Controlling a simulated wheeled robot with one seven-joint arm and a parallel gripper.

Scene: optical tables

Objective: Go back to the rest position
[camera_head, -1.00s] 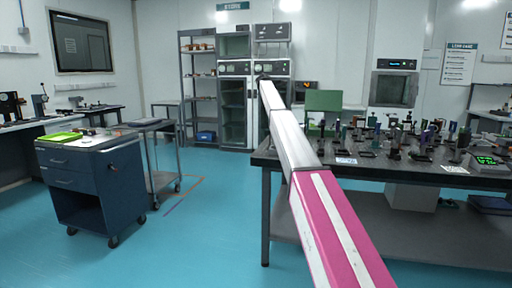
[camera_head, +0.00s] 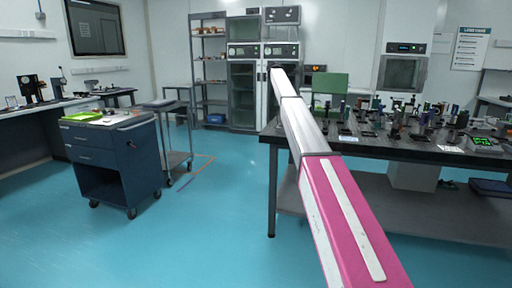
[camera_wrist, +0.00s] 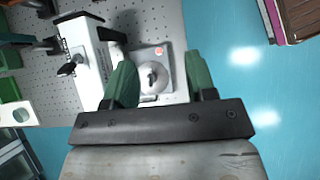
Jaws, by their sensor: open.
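My gripper (camera_wrist: 160,72) shows in the wrist view with its two green fingers apart. Nothing is held between them. Beyond the gap lies a grey square plate with a round pale metal piece (camera_wrist: 153,78) on it, at the edge of a perforated tabletop (camera_wrist: 35,75). I cannot tell whether the fingers touch anything. In the head view my pink and white arm reaches forward past the left end of the dark optical table (camera_head: 400,148); the gripper itself cannot be made out there.
A white instrument with a black knob (camera_wrist: 88,55) stands left of the fingers. Small optics crowd the table, with a green panel (camera_head: 330,83) behind. A blue drawer cart (camera_head: 115,160) and a grey trolley (camera_head: 178,140) stand left. Blue floor (camera_head: 215,225) lies clear between.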

